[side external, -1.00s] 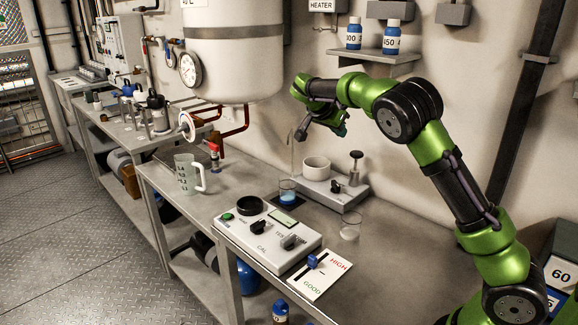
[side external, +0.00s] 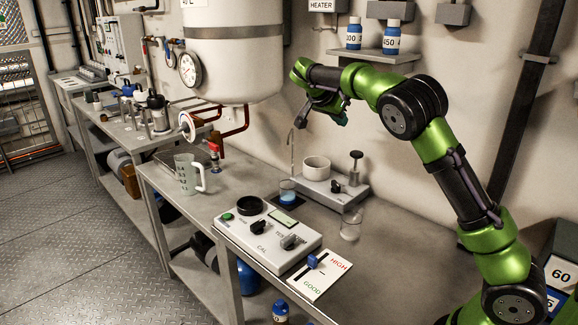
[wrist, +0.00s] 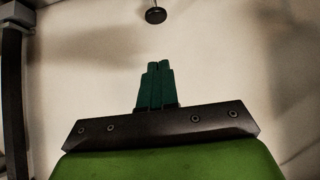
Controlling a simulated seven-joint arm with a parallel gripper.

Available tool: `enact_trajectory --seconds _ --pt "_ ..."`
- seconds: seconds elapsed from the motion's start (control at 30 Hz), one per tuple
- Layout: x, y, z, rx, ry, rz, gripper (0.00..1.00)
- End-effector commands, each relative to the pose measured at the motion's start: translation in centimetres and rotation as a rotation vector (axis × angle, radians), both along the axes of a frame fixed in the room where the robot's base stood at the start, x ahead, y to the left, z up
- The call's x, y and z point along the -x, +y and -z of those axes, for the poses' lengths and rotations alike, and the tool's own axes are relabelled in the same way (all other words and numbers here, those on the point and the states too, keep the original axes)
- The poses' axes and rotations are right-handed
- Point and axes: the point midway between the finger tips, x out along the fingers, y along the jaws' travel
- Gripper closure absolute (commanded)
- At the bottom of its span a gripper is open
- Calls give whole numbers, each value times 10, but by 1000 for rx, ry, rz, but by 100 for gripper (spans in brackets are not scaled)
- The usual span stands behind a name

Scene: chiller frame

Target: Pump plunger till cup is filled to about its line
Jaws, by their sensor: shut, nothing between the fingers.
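The plunger (side external: 356,158) has a dark round knob on a metal stem and stands upright at the back of a grey pump base (side external: 322,186). A dark round knob (wrist: 155,15) on a stem shows at the top edge of the wrist view; I cannot tell for sure that it is the plunger. My gripper (side external: 343,120) is above the plunger, apart from it. Its teal fingers (wrist: 157,66) are together and empty. A clear cup (side external: 287,191) with blue liquid stands beside the base; its line is too small to make out. Another clear cup (side external: 351,226) stands nearer.
A white bowl (side external: 316,168) sits on the base. A control box (side external: 268,232), a HIGH/GOOD card (side external: 320,274) and a jug (side external: 187,174) share the bench. A shelf (side external: 375,56) with two blue bottles is on the wall above. The bench is clear at front right.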

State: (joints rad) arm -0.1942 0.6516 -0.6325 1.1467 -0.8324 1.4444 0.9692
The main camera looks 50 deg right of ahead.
Motion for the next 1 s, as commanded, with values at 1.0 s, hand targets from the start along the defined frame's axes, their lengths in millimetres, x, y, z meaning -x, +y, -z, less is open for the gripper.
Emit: enact_trajectory --seconds 1.0 --pt "0 -72 105 -1 1 1 100"
